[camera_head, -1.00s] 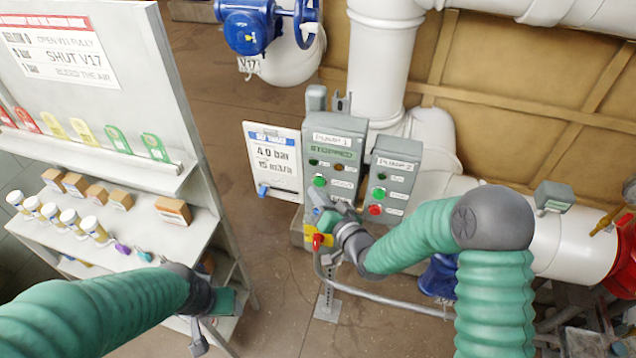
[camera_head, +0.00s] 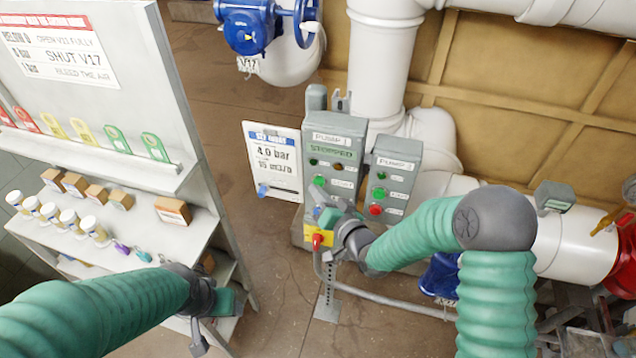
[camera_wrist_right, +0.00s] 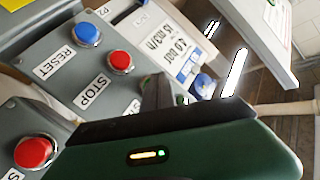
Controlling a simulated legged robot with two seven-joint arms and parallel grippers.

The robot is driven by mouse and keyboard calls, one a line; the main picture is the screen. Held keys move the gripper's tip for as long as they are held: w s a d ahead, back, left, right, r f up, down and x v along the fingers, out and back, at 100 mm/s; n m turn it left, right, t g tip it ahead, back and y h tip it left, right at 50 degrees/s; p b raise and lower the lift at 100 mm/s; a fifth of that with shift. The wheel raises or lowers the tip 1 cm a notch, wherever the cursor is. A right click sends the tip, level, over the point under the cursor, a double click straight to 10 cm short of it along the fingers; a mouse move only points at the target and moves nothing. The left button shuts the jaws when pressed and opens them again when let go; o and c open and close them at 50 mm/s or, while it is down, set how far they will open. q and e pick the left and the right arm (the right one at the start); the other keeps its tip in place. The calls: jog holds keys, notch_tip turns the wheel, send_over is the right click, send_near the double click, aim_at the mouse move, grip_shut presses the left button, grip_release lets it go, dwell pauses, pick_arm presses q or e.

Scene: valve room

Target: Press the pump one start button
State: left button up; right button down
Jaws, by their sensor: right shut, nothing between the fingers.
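The grey pump one box (camera_head: 347,146) stands in the middle of the head view, with a green display reading STOPPED. Its green start button (camera_head: 320,181) shows on the front, just above my right gripper (camera_head: 324,212). The right gripper is shut and empty, close to the lower part of the box; I cannot tell whether it touches.
The pump two box (camera_head: 393,165) with green and red buttons stands close on the right. A white board (camera_head: 273,160) stands left of pump one. A shelf unit (camera_head: 200,250) with tags, boxes and bottles fills the left. A grey pipe (camera_head: 385,300) runs below my right arm.

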jog(key=shift+w+d, duration=0.15)
jog(key=shift+w, duration=0.3)
dwell(0.7)
jog(key=shift+s, duration=0.1)
jog(key=shift+s+a, duration=0.25)
jog(key=shift+s, duration=0.5)
jog(key=s, duration=0.1)
jog(key=s+a, duration=0.1)
jog(key=s, duration=0.1)
jog(key=s+b, duration=0.1)
jog(key=shift+s+a, duration=0.3)
jog(key=shift+s, duration=0.05)
dwell(0.4)
